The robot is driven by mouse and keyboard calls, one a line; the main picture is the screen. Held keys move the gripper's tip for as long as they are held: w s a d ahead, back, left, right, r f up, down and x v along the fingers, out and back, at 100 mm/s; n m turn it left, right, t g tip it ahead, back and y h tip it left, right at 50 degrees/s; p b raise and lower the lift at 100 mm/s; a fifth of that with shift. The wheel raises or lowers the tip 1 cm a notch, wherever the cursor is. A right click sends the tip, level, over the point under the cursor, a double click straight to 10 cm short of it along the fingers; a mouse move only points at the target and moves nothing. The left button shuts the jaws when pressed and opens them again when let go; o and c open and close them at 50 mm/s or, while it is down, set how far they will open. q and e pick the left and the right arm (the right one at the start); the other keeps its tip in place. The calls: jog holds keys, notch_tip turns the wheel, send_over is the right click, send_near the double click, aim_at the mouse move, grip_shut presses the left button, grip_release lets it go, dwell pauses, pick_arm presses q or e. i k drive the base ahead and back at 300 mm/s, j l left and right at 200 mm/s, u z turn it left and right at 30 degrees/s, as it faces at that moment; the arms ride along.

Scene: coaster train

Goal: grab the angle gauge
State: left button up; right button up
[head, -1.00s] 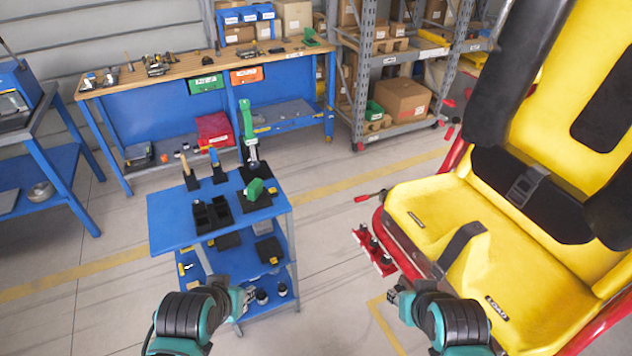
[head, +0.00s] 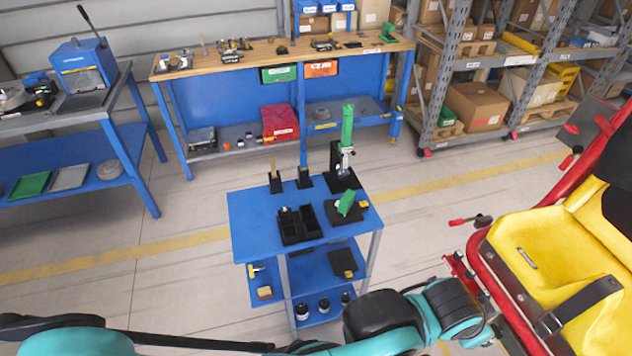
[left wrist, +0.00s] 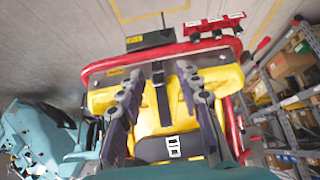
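The blue cart (head: 250,222) stands in the middle of the head view. A small green piece (head: 347,202) sits tilted on a black pad on its right side. It may be the angle gauge, but it is too small to tell. My left gripper (left wrist: 160,103) is open and empty in the left wrist view, its two fingers apart in front of the yellow seat (left wrist: 100,102). One of my arms crosses the bottom of the head view, in front of the cart's lower part. I cannot make out my right gripper.
On the cart top are a black bin (head: 291,230) and a tall green tool on a stand (head: 347,128). A workbench (head: 235,125) and shelving (head: 435,95) stand behind. The red-framed yellow seat (head: 520,250) is at right. Floor left of the cart is clear.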

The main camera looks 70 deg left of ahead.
aim_at(346, 200)
jog(key=k+j, duration=0.2)
jog(key=j, duration=0.25)
jog(key=k+j, duration=0.25)
jog(key=j, duration=0.2)
jog(key=k+j, duration=0.2)
jog(key=j, duration=0.2)
jog(key=k+j, duration=0.2)
jog(key=j, duration=0.25)
jog(key=k+j, duration=0.25)
jog(key=j, duration=0.2)
jog(key=k+j, duration=0.2)
jog(key=j, duration=0.25)
jog(key=k+j, duration=0.2)
jog(key=j, duration=0.25)
jog(key=k+j, duration=0.25)
jog(key=j, duration=0.2)
jog(key=i+l, duration=0.65)
jog(key=i, duration=0.2)
